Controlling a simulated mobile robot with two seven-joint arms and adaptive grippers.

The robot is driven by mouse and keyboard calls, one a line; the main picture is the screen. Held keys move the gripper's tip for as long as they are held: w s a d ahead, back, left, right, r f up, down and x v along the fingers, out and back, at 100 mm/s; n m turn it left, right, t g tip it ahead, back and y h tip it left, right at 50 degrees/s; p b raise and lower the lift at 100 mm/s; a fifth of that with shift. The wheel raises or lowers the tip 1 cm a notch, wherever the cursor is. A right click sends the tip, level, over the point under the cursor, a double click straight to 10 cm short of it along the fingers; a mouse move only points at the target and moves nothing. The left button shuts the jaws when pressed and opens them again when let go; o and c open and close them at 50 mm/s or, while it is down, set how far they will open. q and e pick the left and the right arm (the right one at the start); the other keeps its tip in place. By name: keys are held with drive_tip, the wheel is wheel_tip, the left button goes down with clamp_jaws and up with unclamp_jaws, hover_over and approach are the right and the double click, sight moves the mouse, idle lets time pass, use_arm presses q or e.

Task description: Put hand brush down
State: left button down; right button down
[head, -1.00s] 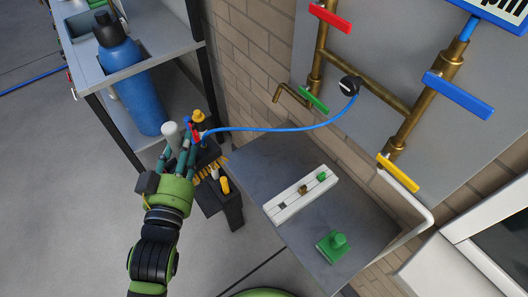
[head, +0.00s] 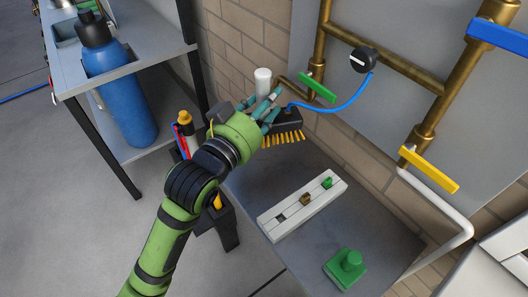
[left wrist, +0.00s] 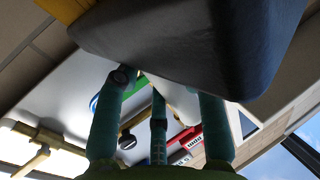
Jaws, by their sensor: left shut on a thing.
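I cannot tell whether the bristles touch the tabletop. In the left wrist view, the dark body (left wrist: 190,45) of the brush fills the top, above my teal fingers (left wrist: 158,120). The fingers hide part of the brush in the head view. My right gripper is not in view.
A white block with three slots (head: 302,209) and a green knobbed block (head: 345,268) stand on the table. Brass pipes with coloured levers (head: 428,170) rise behind. A blue bottle (head: 112,85) stands left on a shelf. A black holder (head: 226,228) stands beside the table.

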sight(265, 136)
use_arm(q)
wheel_tip(265, 136, down, 8)
drive_tip(key=shift+b, duration=0.45)
drive_tip(key=shift+f, duration=0.15)
drive_tip(key=c, duration=0.7)
unclamp_jaws()
drive_tip(key=shift+f, duration=0.2)
drive_tip(key=shift+c, duration=0.2)
drive_tip(key=shift+s, duration=0.1)
drive_tip(key=shift+r, duration=0.1)
drive_tip(key=v, duration=1.2)
drive_tip(key=shift+b, duration=0.45)
drive_tip(key=shift+a, duration=0.1)
